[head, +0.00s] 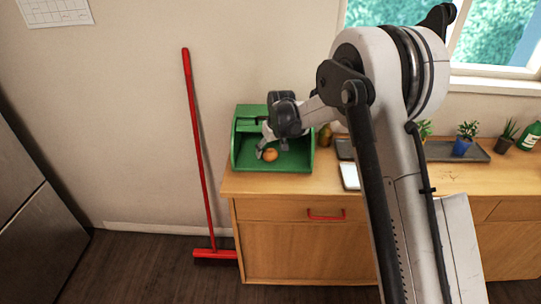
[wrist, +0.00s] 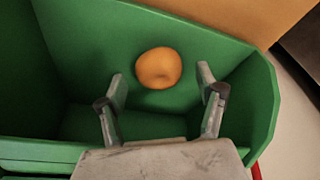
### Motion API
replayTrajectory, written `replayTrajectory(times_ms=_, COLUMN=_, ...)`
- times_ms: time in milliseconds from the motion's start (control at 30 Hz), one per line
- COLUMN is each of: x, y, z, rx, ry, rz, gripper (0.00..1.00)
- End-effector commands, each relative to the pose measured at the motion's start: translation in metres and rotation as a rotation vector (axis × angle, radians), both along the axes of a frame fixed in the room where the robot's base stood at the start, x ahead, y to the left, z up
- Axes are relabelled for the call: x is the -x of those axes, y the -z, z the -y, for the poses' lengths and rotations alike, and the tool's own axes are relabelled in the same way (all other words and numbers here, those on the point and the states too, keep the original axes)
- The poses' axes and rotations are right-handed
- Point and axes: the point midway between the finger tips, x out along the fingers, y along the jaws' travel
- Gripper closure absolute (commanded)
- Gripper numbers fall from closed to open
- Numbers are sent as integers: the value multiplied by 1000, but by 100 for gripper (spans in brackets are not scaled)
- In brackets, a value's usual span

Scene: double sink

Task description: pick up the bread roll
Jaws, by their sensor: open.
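The bread roll (head: 270,155) is small, round and orange-brown. It lies inside a green open-fronted bin (head: 303,163) at the left end of the wooden counter. In the wrist view the roll (wrist: 158,68) lies on the green surface, just beyond and between my fingertips. My gripper (head: 271,149) reaches into the bin from above. In the wrist view my gripper (wrist: 161,82) is open, with one finger on each side and nothing held. The roll appears apart from both fingers. In the head view the arm's wrist hides part of the bin's back.
The bin's green walls stand close around my gripper. A brown jar (head: 325,136) stands right of the bin. A white item (head: 350,176) and a dark tray (head: 440,151) with plants lie further right. A red broom (head: 198,140) leans left of the counter (head: 275,185).

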Motion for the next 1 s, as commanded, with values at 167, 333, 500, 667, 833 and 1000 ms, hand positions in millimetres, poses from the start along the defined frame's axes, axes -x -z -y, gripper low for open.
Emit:
replayTrajectory(times_ms=167, x=-3, y=12, z=-2, rx=0, ry=0, rz=0, gripper=31)
replayTrajectory(times_ms=333, x=-3, y=13, z=-2, rx=0, ry=0, rz=0, gripper=31)
replayTrajectory(times_ms=500, x=-3, y=13, z=-2, rx=0, ry=0, rz=0, gripper=45)
replayTrajectory(times_ms=667, x=-3, y=13, z=-2, rx=0, ry=0, rz=0, gripper=66)
replayTrajectory(times_ms=833, x=-3, y=13, z=-2, rx=0, ry=0, rz=0, gripper=81)
replayTrajectory(times_ms=1000, x=-3, y=12, z=-2, rx=0, ry=0, rz=0, gripper=81)
